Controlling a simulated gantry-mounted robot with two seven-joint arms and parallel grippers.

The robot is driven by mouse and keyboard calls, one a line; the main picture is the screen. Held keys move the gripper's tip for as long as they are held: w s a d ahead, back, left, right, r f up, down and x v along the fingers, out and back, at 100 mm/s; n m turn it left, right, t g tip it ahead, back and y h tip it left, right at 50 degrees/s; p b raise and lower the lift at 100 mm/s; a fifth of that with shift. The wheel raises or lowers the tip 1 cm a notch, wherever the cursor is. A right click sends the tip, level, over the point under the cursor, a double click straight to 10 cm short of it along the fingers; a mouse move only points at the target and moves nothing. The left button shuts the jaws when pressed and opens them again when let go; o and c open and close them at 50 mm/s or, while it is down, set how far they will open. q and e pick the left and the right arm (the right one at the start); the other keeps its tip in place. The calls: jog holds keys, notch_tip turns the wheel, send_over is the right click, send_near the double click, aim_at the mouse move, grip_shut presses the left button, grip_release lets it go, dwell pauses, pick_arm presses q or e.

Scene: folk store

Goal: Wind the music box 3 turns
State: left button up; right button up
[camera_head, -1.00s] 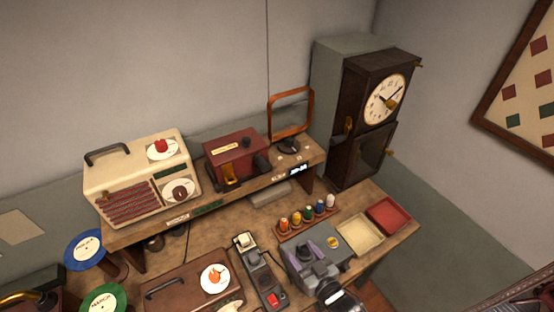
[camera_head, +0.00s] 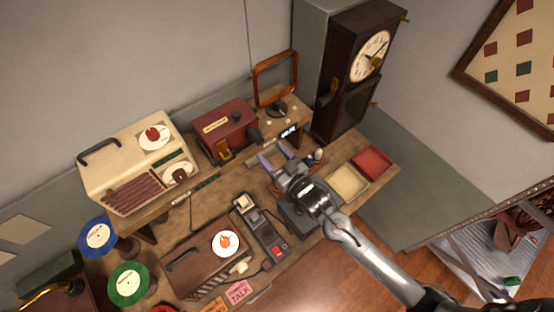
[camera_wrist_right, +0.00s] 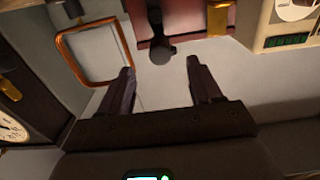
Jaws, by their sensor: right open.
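A dark red box (camera_head: 222,134), apparently the music box, stands on the raised shelf with a yellow label and a brass part at its front. A black knob (camera_head: 254,137) sticks out of its right side. My right gripper (camera_head: 277,155) is open and empty, in front of the shelf, to the right of and below the box in the head view. In the right wrist view, the black knob (camera_wrist_right: 160,51) shows beyond the gap between the spread fingertips, apart from them. The red box (camera_wrist_right: 190,20) fills the top middle there. My left gripper is not in view.
A cream radio (camera_head: 130,180) stands left of the box, and an orange-framed stand (camera_head: 275,75) and tall clock (camera_head: 350,75) stand to its right. Below are a brown case (camera_head: 190,262), a grey device (camera_head: 262,230) and red and cream trays (camera_head: 372,160).

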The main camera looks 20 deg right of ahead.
aim_at(261, 142)
jog(key=b+x, duration=0.4)
jog(key=x, duration=0.3)
jog(key=shift+w+f, duration=0.15)
jog(key=shift+w+a, duration=0.1)
jog(key=shift+w, duration=0.2)
jog(key=shift+w, duration=0.1)
jog(key=c, duration=0.9)
